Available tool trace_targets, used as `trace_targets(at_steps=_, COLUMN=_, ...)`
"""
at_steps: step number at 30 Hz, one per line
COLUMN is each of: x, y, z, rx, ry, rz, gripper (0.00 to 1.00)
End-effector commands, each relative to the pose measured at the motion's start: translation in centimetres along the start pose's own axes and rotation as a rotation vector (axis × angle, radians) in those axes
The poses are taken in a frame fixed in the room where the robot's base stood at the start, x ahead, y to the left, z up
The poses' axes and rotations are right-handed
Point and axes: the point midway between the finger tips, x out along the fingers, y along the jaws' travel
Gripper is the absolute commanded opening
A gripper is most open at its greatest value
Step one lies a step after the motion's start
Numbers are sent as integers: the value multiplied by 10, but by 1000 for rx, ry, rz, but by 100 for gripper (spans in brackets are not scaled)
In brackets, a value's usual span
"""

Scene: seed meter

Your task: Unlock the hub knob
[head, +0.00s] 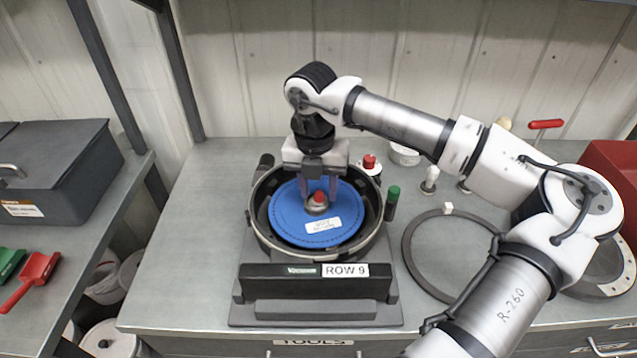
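The hub knob (317,206) is a grey knob with a red top, at the centre of a blue seed plate (284,226). The plate carries a white label and lies inside the round dark meter housing (262,237). My gripper (318,192) points down over the plate, right at the knob. Its two fingers are spread, one on each side of the red top. I cannot tell from this view whether either finger touches the knob.
A front block marked ROW 9 (345,270) fronts the housing. A red-topped part (369,164) and a green-topped post (392,198) stand close on the right. A dark ring (409,256) lies on the bench farther right. Bench space left of the meter is clear.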

Motion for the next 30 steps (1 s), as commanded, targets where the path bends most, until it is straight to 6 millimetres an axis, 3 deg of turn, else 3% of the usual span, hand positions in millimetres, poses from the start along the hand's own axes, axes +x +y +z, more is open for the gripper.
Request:
trace_targets(at_steps=8, x=2, y=0, z=0, rx=0, ry=1, rz=0, gripper=40)
trace_targets(at_steps=18, x=2, y=0, z=0, rx=0, ry=1, rz=0, gripper=0)
trace_targets(at_steps=30, x=5, y=0, z=0, rx=-71, ry=-3, rz=0, gripper=0)
